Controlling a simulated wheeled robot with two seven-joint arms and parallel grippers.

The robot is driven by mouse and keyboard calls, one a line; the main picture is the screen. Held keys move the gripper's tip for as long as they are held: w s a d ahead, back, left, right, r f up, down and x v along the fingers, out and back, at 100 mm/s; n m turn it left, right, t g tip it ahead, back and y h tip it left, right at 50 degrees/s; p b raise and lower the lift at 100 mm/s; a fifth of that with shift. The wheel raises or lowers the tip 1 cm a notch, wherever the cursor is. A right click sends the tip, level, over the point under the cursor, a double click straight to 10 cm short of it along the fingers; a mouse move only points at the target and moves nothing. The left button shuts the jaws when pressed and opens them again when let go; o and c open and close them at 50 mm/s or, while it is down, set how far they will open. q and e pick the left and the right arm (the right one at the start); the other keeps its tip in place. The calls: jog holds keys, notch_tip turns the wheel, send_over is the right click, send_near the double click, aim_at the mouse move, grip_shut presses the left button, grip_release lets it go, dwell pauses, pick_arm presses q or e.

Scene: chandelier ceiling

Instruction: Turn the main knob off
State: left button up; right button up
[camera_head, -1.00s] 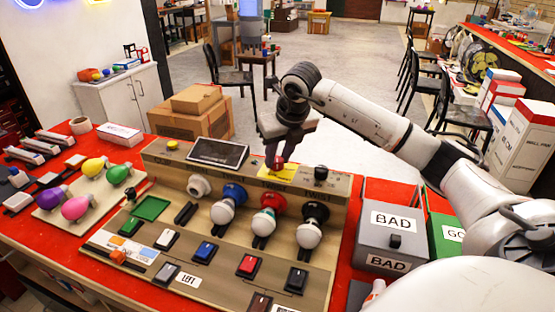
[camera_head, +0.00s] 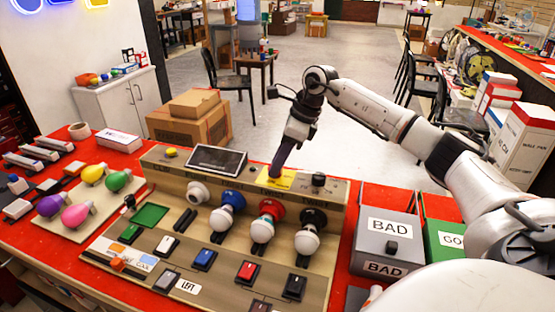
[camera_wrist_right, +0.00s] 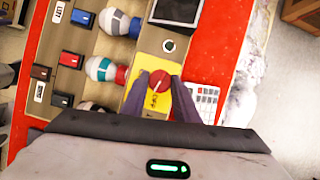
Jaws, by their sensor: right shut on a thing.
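The main knob (camera_wrist_right: 160,82) is a round red knob with a pale line across it. It sits on a yellow plate (camera_wrist_right: 155,98) in the right wrist view. The plate also shows at the back top edge of the test panel in the head view (camera_head: 282,183), where my fingers hide the knob. My right gripper (camera_wrist_right: 159,84) is shut on the knob, with one dark finger on each side. In the head view my right gripper (camera_head: 277,171) reaches down to the plate from behind the panel. My left gripper is not in view.
The panel (camera_head: 215,270) carries several bulbs, rocker switches and a dark screen (camera_head: 217,160). A grey BAD bin (camera_head: 388,240) and a green bin (camera_head: 444,240) stand right of it. Loose coloured bulbs (camera_head: 75,215) lie at left. Cardboard boxes (camera_head: 190,125) stand behind the table.

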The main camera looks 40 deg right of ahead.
jog(key=shift+d+r+n+g+y, duration=0.1)
jog(key=shift+n+g+y, duration=0.25)
jog(key=shift+n, duration=0.95)
jog(key=o, duration=1.1)
jog(key=shift+c, duration=0.2)
jog(key=v, duration=1)
jog(key=shift+r, duration=0.15)
